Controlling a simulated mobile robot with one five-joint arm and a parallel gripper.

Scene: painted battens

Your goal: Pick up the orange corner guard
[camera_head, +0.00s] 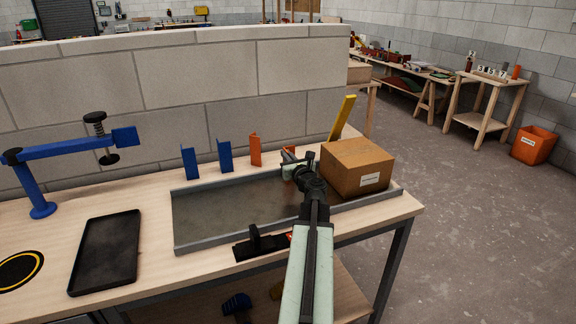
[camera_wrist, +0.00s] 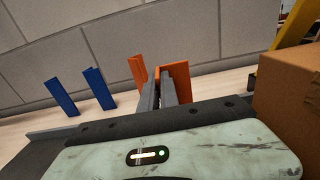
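Two upright orange corner guards stand in the row at the back of the bench. One (camera_head: 255,149) is clear of my gripper and also shows in the wrist view (camera_wrist: 138,72). The other (camera_head: 288,150) is at my gripper, largely hidden by it in the head view; in the wrist view (camera_wrist: 181,78) it stands right at the fingertips, partly behind the right finger. My gripper (camera_head: 292,163) points at it with its two grey fingers (camera_wrist: 159,82) a small gap apart. I cannot tell whether the fingers touch the guard.
Two blue guards (camera_head: 189,162) (camera_head: 225,155) stand to the left. A cardboard box (camera_head: 357,168) is close on the right, with a yellow batten (camera_head: 342,118) behind it. A grey-rimmed tray (camera_head: 205,242) lies in front. A block wall (camera_head: 180,80) rises behind. A blue clamp (camera_head: 70,148) stands left.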

